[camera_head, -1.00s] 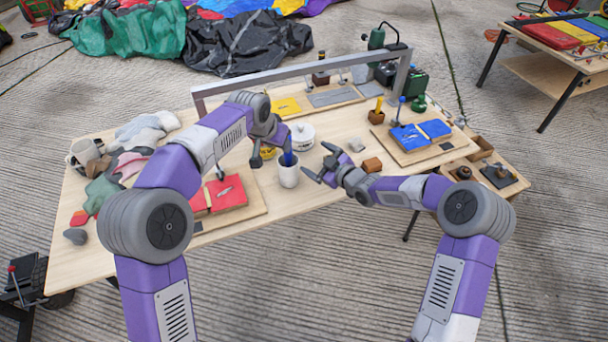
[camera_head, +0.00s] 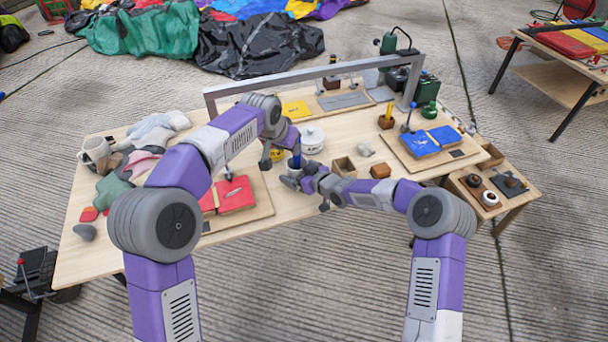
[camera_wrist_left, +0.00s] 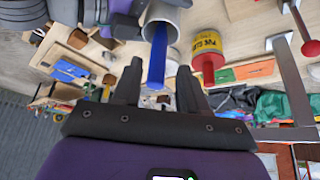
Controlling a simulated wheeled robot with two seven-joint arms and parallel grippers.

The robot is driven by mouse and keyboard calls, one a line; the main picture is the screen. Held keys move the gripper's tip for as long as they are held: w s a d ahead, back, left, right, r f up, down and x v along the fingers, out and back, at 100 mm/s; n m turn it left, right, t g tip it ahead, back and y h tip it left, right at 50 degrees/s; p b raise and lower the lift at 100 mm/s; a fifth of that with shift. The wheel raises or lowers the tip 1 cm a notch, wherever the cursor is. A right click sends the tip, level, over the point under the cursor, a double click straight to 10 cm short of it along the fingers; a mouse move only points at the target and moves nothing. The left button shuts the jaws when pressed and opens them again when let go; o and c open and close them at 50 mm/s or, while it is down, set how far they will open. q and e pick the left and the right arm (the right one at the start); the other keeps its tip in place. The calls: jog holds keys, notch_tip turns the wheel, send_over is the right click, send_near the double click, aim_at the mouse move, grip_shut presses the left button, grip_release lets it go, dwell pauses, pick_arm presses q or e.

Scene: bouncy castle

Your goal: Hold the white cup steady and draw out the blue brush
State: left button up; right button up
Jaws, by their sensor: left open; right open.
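The white cup (camera_head: 293,171) stands on the table, mostly hidden behind my grippers in the head view. In the left wrist view the cup (camera_wrist_left: 168,16) shows at the top with the blue brush (camera_wrist_left: 157,55) sticking out of it. My left gripper (camera_wrist_left: 157,90) is open, its two fingers on either side of the brush handle's end, with gaps visible. My right gripper (camera_head: 305,193) is open, with one finger beside the front of the cup; whether it touches cannot be told. Part of it also shows beside the cup in the left wrist view.
A white lidded pot (camera_head: 312,138) and a yellow tin (camera_wrist_left: 208,50) stand close behind the cup. A red pad (camera_head: 236,194) on a board lies to the left. A small wooden box (camera_head: 344,167) is right of the cup. A grey frame (camera_head: 300,76) spans the table behind.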

aim_at(297, 160)
jog(key=shift+w+a+f, duration=0.1)
jog(key=shift+w, duration=0.05)
jog(key=c, duration=1.1)
pick_arm(q)
jog(key=o, duration=0.3)
pick_arm(e)
jog(key=shift+c, duration=0.2)
pick_arm(q)
jog(key=shift+s+a+f+t+h, duration=0.9)
jog(key=shift+s+t+h, duration=0.95)
jog(key=shift+t, duration=1.95)
jog(key=r+x, duration=0.1)
jog(key=x, duration=1.1)
